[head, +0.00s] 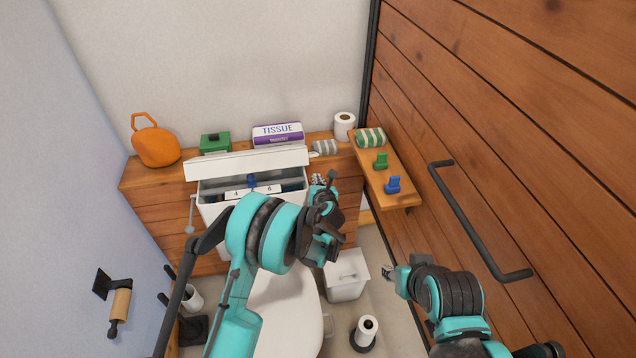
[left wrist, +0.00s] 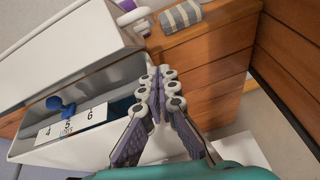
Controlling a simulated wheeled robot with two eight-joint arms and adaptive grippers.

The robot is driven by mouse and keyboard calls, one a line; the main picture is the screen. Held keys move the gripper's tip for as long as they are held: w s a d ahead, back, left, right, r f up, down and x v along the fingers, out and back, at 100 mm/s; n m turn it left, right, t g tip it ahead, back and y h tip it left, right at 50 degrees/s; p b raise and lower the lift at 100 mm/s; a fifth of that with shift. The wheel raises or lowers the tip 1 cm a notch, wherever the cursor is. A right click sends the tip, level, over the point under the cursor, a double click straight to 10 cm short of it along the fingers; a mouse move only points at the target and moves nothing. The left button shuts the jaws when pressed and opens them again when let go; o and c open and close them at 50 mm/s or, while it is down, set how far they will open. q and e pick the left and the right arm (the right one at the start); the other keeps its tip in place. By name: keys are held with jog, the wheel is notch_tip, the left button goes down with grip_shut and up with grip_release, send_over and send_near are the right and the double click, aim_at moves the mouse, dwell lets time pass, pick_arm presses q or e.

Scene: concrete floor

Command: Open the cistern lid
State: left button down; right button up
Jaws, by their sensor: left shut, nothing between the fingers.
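The white cistern lid (head: 245,162) is raised at the back of the white cistern (head: 207,190), its broad face toward me. The cistern's inside shows, with a blue knob (head: 251,181) and a white strip marked 4, 5, 6 (left wrist: 72,124). The lid also fills the upper left of the left wrist view (left wrist: 70,45). My left gripper (head: 325,182) is shut and empty near the cistern's right end, apart from the lid in the head view. Its fingers (left wrist: 160,82) meet in the left wrist view. My right gripper (head: 391,276) is low at the right; its jaws are unclear.
Behind the lid, a wooden ledge (head: 135,174) holds an orange container (head: 155,145), a green box (head: 214,142), a tissue box (head: 278,134) and a rolled towel (head: 325,147). A wooden shelf (head: 400,192) and door handle (head: 478,222) are at right. A white bin (head: 346,275) stands below.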

pick_arm(q)
jog(key=w+r+b, duration=0.1)
jog(key=w+b, duration=0.1)
jog(key=w, duration=0.5)
jog(key=shift+w+a, duration=0.2)
jog(key=shift+r, duration=0.1)
